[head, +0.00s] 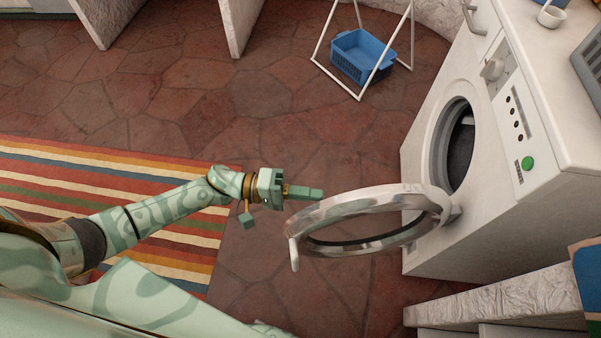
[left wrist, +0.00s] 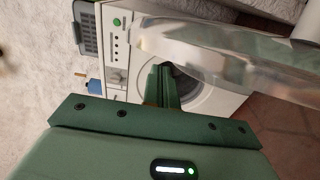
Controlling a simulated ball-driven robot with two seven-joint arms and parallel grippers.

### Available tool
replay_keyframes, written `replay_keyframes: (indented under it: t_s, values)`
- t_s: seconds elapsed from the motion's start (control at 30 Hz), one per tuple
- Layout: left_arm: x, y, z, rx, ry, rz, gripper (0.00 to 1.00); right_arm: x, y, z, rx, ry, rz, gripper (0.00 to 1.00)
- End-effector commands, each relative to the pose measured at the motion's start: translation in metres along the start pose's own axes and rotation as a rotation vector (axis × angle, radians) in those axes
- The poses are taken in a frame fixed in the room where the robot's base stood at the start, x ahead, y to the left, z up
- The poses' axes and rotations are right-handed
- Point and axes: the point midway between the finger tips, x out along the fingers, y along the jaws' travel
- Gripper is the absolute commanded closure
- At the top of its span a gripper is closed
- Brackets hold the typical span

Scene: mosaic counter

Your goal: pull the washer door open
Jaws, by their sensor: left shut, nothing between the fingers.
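The white washer (head: 460,220) stands at the right in the head view, its round drum opening (head: 455,145) uncovered and dark inside. Its round door (head: 375,205), a shiny ring, stands swung wide out from the front, hinged at its right end. A pale handle (head: 293,253) is at the door's free left end. My left gripper (head: 318,192) is shut and empty, just above and beside the door's free end; I cannot tell whether it touches. In the left wrist view the gripper's fingers (left wrist: 164,85) show in front of the washer (left wrist: 116,50), with the door (left wrist: 225,55) across the upper right. My right gripper is out of view.
A blue basket (head: 362,55) hangs in a white frame (head: 325,35) at the back. A striped rug (head: 60,170) lies at the left. A pale stone ledge (head: 490,308) is at the lower right. The tiled floor (head: 190,110) before the washer is mostly clear.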

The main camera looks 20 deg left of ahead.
Motion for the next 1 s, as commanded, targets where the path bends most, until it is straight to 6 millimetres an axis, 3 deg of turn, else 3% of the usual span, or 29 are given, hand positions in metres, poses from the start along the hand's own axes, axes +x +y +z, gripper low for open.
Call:
replay_keyframes:
  t_s: [0.57, 0.73, 0.9, 1.0]
  values:
    - [0.004, 0.005, 0.016, 0.001, 0.021, 0.005, 1.0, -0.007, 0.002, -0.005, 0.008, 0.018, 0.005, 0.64]
    - [0.014, 0.014, 0.052, 0.002, 0.12, 0.013, 1.0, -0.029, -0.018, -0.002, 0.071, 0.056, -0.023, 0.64]
    - [0.026, 0.008, 0.089, 0.001, 0.227, 0.01, 1.0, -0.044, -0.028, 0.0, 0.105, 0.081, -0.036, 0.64]
    - [0.03, 0.005, 0.1, 0.001, 0.262, 0.005, 1.0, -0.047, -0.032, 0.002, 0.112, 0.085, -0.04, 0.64]
